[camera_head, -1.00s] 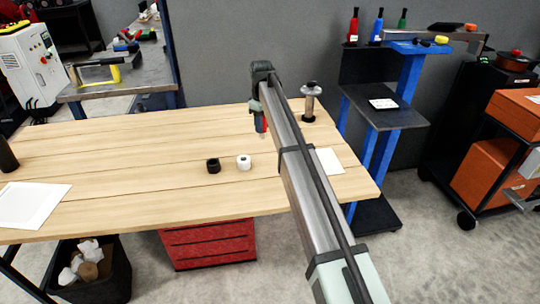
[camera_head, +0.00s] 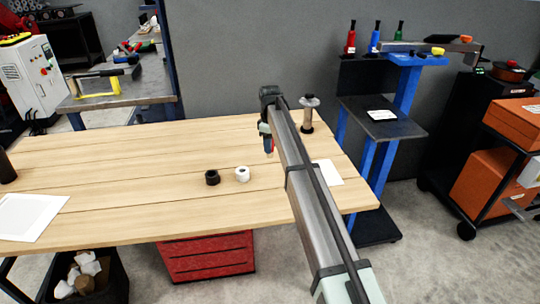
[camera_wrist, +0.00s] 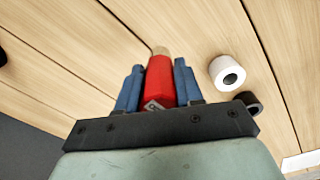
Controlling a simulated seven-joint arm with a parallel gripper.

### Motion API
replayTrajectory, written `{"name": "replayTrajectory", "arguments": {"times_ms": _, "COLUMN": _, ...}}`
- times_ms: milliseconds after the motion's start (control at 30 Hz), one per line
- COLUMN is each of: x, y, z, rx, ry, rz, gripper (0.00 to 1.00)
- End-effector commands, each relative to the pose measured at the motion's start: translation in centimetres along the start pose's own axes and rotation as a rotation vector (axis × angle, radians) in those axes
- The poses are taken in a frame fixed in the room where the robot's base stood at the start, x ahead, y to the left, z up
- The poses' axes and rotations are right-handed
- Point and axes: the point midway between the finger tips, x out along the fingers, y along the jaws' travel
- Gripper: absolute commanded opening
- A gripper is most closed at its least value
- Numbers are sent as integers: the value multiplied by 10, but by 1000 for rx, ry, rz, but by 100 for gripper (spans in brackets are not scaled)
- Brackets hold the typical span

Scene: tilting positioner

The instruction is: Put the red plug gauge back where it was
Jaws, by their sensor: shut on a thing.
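My gripper (camera_head: 268,146) is above the wooden table, left of the metal pedestal with a round top (camera_head: 308,115). In the wrist view its blue fingers (camera_wrist: 159,84) are shut on the red plug gauge (camera_wrist: 160,78). The gauge's tan tip points away from the gripper. In the head view the gauge is mostly hidden by the gripper. A white ring (camera_head: 242,174) and a black ring (camera_head: 212,177) lie on the table, left of and nearer than the gripper. They also show in the wrist view, the white one (camera_wrist: 227,73) and the black one (camera_wrist: 249,103).
The wooden table (camera_head: 120,180) is mostly clear around the rings. White sheets lie at left (camera_head: 30,215) and right (camera_head: 327,172). A blue stand (camera_head: 405,90) behind right holds red, blue and green bottle-like items. A red drawer unit (camera_head: 207,257) stands below.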

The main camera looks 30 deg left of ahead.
Motion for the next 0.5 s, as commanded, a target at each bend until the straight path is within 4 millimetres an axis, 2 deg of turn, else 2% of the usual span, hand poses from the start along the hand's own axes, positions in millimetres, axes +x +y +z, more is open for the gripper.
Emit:
{"name": "replayTrajectory", "arguments": {"times_ms": 233, "x": 20, "y": 0, "z": 0, "rx": 1, "ry": -1, "rz": -1, "gripper": 0}}
{"name": "replayTrajectory", "arguments": {"times_ms": 400, "x": 42, "y": 0, "z": 0, "rx": 1, "ry": -1, "rz": -1, "gripper": 0}}
{"name": "replayTrajectory", "arguments": {"times_ms": 500, "x": 46, "y": 0, "z": 0, "rx": 1, "ry": 0, "rz": 0, "gripper": 0}}
